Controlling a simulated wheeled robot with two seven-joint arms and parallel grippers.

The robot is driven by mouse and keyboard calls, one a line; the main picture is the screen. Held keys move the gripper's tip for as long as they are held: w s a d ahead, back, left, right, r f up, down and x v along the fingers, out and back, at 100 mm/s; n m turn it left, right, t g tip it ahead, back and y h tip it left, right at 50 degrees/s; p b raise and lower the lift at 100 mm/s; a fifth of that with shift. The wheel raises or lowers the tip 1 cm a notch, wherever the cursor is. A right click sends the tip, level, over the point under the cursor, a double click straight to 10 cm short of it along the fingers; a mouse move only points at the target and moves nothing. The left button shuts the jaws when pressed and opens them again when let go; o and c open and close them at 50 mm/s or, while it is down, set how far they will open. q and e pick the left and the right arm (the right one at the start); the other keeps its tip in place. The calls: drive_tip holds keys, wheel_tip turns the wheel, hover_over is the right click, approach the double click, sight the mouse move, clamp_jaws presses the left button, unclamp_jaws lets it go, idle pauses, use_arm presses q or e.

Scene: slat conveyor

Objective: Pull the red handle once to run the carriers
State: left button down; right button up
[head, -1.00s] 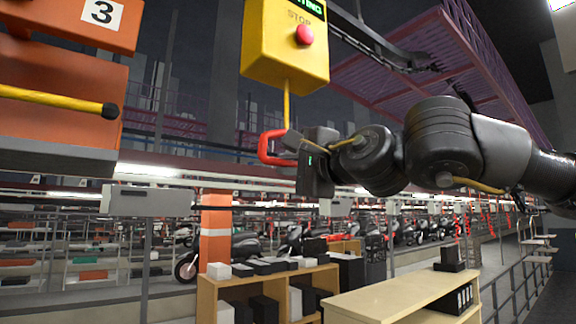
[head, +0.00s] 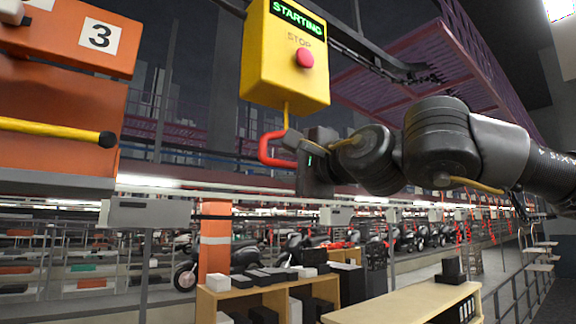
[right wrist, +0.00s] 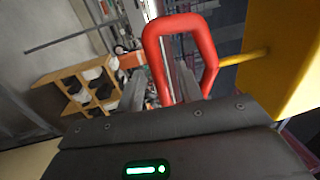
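The red handle (head: 268,150) is a loop hanging on a short yellow rod under a yellow control box (head: 284,60). The box has a green "STARTING" display (head: 297,18) and a red STOP button (head: 305,58). My right gripper (head: 291,142) is at the handle, its fingers shut around one side of the loop. In the right wrist view, the loop (right wrist: 181,24) stands in front of the gripper (right wrist: 160,90), with one bar between the grey fingers. The exact contact is partly hidden. My left gripper is not in view.
An orange carrier (head: 60,90) marked 3, with a yellow bar (head: 50,129), hangs at the left. Below are a wooden shelf (head: 262,292) with boxes and a pale bench (head: 400,300). Scooters stand behind. A railing (head: 515,295) runs at the right.

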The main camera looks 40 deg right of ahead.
drive_tip(key=shift+s, duration=0.15)
drive_tip(key=shift+s+f+b, duration=0.2)
drive_tip(key=shift+s+b, duration=0.15)
drive_tip(key=s+b, duration=0.2)
drive_tip(key=s, duration=0.6)
drive_tip(key=shift+f, duration=0.45)
idle(6.2)
